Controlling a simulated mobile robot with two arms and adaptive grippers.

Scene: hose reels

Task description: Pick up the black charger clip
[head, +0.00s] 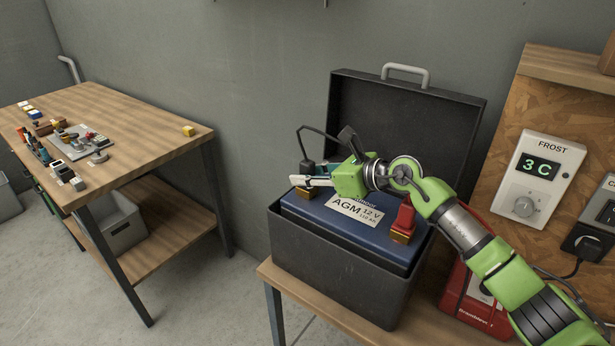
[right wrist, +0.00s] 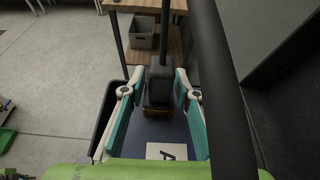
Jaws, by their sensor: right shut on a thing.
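The black charger clip (head: 307,167) sits at the left terminal of the blue AGM battery (head: 318,209), with a black cable arching up from it. My right gripper (head: 309,181) reaches over the battery from the right, its fingers at the clip. In the right wrist view the clip (right wrist: 159,84) stands upright between the two teal-lined fingers, which are shut on it. A brass-coloured block shows at its foot; whether the clip still touches the terminal I cannot tell. My left gripper is not in view.
The battery sits in an open black case (head: 335,280) on a wooden bench, the raised lid (head: 425,115) behind my arm. A red clip (head: 404,218) is on the right terminal. A red box (head: 475,300) and a frost display (head: 541,175) stand right. A cluttered workbench (head: 135,135) is left.

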